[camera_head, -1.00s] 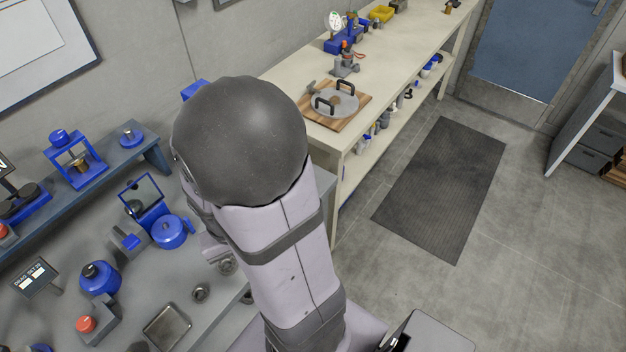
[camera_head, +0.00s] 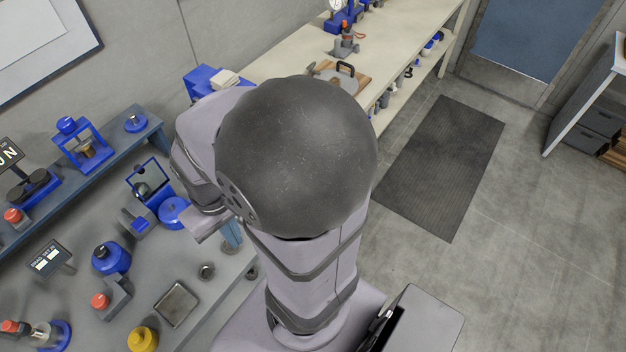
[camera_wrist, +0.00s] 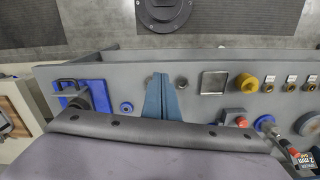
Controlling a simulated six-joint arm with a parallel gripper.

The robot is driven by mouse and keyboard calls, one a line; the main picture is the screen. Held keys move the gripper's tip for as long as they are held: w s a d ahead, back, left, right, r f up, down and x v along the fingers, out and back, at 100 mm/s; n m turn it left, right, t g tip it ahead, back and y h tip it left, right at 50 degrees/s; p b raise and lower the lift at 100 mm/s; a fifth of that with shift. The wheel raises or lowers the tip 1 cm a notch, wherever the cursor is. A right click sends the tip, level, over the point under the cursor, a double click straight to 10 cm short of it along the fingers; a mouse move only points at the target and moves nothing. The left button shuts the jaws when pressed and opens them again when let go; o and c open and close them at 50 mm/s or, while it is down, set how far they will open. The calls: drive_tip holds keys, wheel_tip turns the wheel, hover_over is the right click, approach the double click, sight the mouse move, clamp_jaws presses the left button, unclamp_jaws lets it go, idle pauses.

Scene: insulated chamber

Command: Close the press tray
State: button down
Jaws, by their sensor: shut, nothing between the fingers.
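My gripper (camera_wrist: 160,80) shows in the wrist view as two blue-grey fingers pressed together, with nothing between them, above the grey bench (camera_wrist: 140,75). In the head view its fingers (camera_head: 232,236) show beside my arm, over the bench's right part. No part is clearly identifiable as the press tray. One candidate is a blue device with a dark handle (camera_wrist: 85,95), left of my fingers in the wrist view and apart from them. A blue frame (camera_head: 82,146) holding a brownish piece stands on the back shelf. My arm hides part of the bench.
A shallow metal pan (camera_head: 177,303), a small round cup (camera_head: 207,271), a blue pot (camera_head: 111,257) and a yellow knob (camera_head: 143,340) stand on the bench. A cream counter (camera_head: 290,63) runs along the back. The floor on the right is clear around a dark mat (camera_head: 440,165).

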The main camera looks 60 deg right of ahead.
drive_tip(key=s+d+f+m+t+y+b, duration=0.3)
drive_tip(key=s+d+f+m+b, duration=1)
drive_tip(key=s+d+f+m, duration=0.65)
drive_tip(key=w+d+r+m+t+h, duration=0.3)
drive_tip(key=w+d+r+m+t, duration=0.4)
drive_tip(key=m, duration=0.8)
drive_tip(key=w+d+r, duration=0.1)
drive_tip(key=w+d, duration=0.1)
drive_tip(key=d, duration=0.1)
drive_tip(key=shift+w+d+r+b, duration=0.25)
drive_tip(key=shift+d+r+b, duration=0.1)
drive_tip(key=shift+b, duration=0.05)
